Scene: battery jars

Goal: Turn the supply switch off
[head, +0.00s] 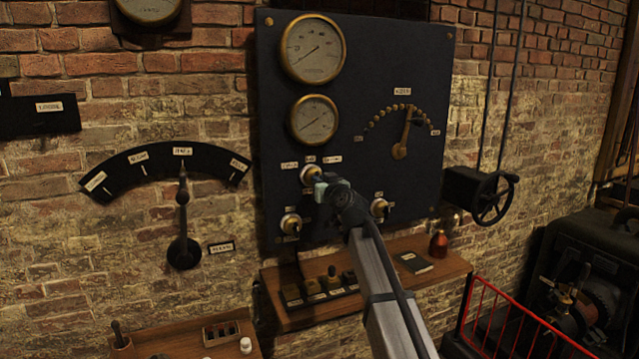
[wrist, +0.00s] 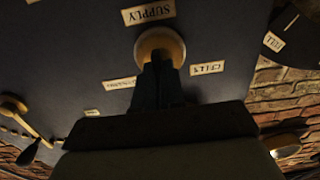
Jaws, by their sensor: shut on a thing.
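The supply switch (head: 311,174) is a round brass fitting on the dark panel (head: 385,70), below the two gauges. In the wrist view its brass base (wrist: 160,42) lies beside a label (wrist: 148,11) reading SUPPLY. My gripper (head: 326,186) comes up from below right and reaches the switch in the head view. In the wrist view my gripper (wrist: 158,66) is shut on the switch's handle, directly in front of the brass base. The handle itself is hidden by the fingers, so I cannot tell which way it points. Two smaller labels (wrist: 207,69) (wrist: 119,83) flank it.
Two similar brass switches (head: 291,223) (head: 380,208) sit lower on the panel. A dial lever (head: 400,150) is to the right, a large lever (head: 183,225) to the left. A wooden shelf (head: 440,268) with small items runs below; a red rail (head: 520,325) stands lower right.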

